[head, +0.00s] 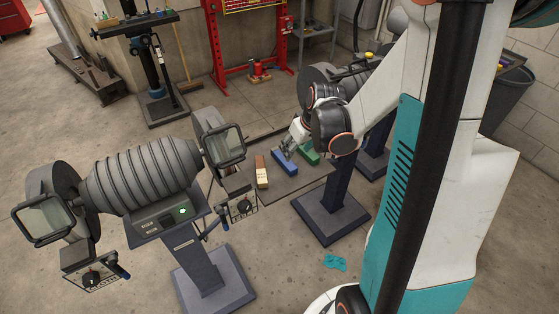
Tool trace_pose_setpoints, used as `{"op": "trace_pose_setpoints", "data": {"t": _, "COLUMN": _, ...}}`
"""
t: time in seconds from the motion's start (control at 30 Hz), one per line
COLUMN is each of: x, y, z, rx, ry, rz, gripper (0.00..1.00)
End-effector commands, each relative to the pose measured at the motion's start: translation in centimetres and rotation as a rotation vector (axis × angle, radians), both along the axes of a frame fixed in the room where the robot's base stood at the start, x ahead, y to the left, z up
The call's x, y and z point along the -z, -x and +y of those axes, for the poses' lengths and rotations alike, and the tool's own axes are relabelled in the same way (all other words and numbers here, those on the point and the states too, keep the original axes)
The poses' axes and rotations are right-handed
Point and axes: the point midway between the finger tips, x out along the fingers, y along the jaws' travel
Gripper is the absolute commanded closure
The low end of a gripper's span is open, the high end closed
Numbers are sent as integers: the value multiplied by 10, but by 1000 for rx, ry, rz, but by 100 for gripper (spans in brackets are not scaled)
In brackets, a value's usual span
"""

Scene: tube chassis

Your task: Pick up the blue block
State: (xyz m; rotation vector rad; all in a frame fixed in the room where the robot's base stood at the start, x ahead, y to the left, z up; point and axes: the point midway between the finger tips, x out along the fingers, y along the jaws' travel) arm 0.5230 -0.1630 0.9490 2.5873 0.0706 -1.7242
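The blue block (285,164) lies on a dark grey shelf (284,188) between the two machines. My gripper (285,153) is just above and behind the block, reaching down from my arm on the right. Its fingertips are at or very near the block's upper left edge. The gripper is small in this view, so I cannot tell whether the fingers are open, shut or touching the block.
A green block (309,152) lies right behind the blue one, close to my gripper and wrist. A brown and cream block (262,171) stands or lies to the left on the shelf. A grey grinder-like machine (140,176) stands at left. A teal cloth (334,261) lies on the floor.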

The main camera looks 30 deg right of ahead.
Motion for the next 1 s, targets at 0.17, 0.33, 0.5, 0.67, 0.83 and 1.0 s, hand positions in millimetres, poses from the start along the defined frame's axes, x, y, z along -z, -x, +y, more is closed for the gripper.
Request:
{"op": "trace_pose_setpoints", "data": {"t": 0.17, "x": 36, "y": -14, "z": 1, "rx": 0, "ry": -1, "rz": 1, "gripper": 48}}
{"op": "trace_pose_setpoints", "data": {"t": 0.33, "x": 56, "y": -23, "z": 1, "rx": 1, "ry": -1, "rz": 1, "gripper": 48}}
{"op": "trace_pose_setpoints", "data": {"t": 0.5, "x": 62, "y": -26, "z": 1, "rx": 1, "ry": -1, "rz": 2, "gripper": 48}}
{"op": "trace_pose_setpoints", "data": {"t": 0.67, "x": 73, "y": -33, "z": 0, "rx": 0, "ry": -1, "rz": 2, "gripper": 48}}
{"op": "trace_pose_setpoints", "data": {"t": 0.83, "x": 96, "y": -45, "z": -2, "rx": 0, "ry": -1, "rz": 2, "gripper": 48}}
{"op": "trace_pose_setpoints", "data": {"t": 1.0, "x": 108, "y": -51, "z": -2, "rx": 1, "ry": 0, "rz": 2, "gripper": 48}}
